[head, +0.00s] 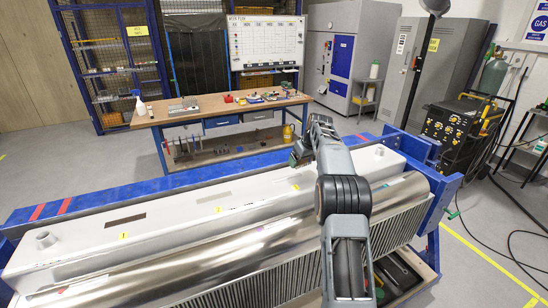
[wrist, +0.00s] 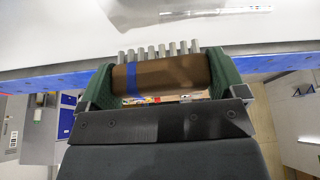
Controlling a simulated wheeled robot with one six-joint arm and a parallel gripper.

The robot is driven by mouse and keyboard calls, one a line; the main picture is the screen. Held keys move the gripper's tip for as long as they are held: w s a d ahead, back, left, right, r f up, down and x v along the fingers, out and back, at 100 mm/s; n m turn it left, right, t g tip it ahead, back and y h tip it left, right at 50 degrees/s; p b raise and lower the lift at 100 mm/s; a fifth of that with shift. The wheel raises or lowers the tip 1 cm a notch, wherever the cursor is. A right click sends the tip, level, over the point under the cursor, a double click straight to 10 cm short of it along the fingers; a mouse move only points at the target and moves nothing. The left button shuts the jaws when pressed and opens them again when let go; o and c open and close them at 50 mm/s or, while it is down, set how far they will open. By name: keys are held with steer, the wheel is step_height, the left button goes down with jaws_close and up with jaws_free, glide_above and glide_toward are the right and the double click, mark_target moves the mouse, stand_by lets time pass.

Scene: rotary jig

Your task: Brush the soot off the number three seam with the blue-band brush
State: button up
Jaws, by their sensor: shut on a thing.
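My gripper (wrist: 160,84) is shut on the blue-band brush (wrist: 182,74), a brown cylinder with a blue band and a row of grey bristle tufts, held between green fingers. The bristles point toward a pale metal surface at the top of the wrist view. A thin grey seam-like strip (wrist: 215,12) crosses that surface; I cannot tell whether bristles touch it. In the head view my gripper (head: 301,153) is at the far side of the long white workpiece (head: 170,223). Small yellow tags mark it, one near my arm (head: 295,187); their numbers are hard to read. A dark brown patch (head: 125,221) lies near the left tag (head: 123,236).
A shiny metal cylinder (head: 215,250) runs along the near side of the workpiece. A blue frame (head: 120,194) borders it. A wooden workbench (head: 215,109) with tools stands behind. A welding machine (head: 458,128) and cables are at the right. Grey floor is open between.

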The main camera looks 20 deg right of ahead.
steer(key=shift+r, duration=2.1)
steer(key=shift+d, duration=0.1)
